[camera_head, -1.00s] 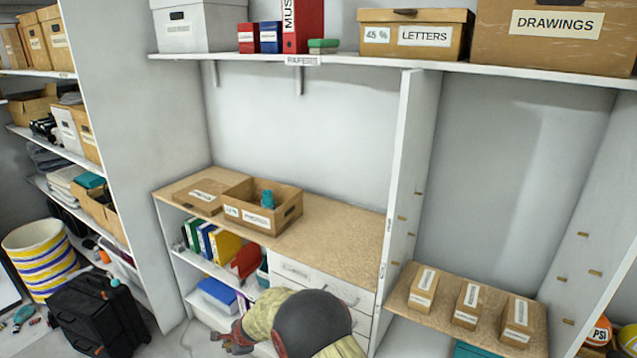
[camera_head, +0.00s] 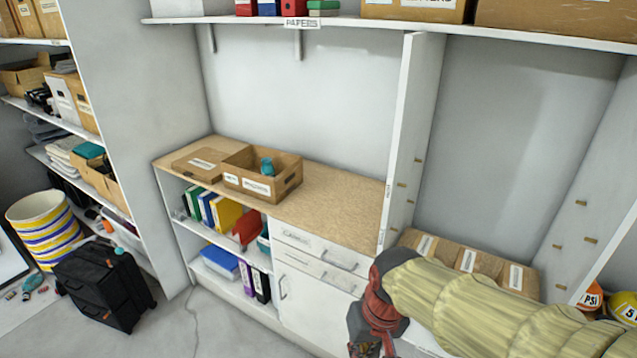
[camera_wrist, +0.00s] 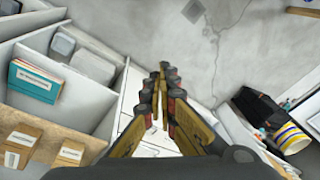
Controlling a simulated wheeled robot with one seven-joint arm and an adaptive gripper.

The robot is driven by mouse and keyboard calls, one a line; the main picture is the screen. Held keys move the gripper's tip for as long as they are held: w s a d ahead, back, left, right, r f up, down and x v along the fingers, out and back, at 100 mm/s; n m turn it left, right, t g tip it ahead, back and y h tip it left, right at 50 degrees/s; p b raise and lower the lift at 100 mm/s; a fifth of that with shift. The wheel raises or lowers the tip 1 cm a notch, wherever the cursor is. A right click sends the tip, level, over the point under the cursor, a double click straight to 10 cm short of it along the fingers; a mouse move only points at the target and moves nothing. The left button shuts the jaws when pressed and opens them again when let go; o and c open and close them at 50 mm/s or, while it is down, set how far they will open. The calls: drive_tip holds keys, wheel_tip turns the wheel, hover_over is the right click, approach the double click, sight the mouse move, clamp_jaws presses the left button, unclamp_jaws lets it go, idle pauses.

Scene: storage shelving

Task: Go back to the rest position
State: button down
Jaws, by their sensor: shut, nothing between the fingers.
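My gripper (camera_wrist: 160,72) is shut and empty in the wrist view, its yellow and dark fingers meeting at the tips. It points down over the floor in front of the shelving. In the head view my arm comes in from the lower right, and its sleeve covers part of the low shelf with small boxes. The wrist end hangs before the white cabinet (camera_head: 308,312) at the bottom edge, where the gripper is mostly cut off.
An open cardboard box (camera_head: 288,181) holding a teal item (camera_head: 267,167) stands on the wooden counter (camera_head: 340,205). A black wheeled case (camera_head: 105,290) and a striped basket (camera_head: 47,230) stand on the floor at left. Grey floor (camera_head: 215,325) is clear between case and cabinet.

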drive_tip(key=s+d+r+m+t+h, duration=0.1)
drive_tip(key=s+d+r+t, duration=0.3)
drive_tip(key=s+d+r, duration=0.3)
drive_tip(key=d+r, duration=0.2)
drive_tip(key=d, duration=0.2)
drive_tip(key=shift+s+r+m+h, duration=0.25)
drive_tip(key=shift+s+m+h, duration=0.05)
drive_tip(key=shift+m, duration=0.1)
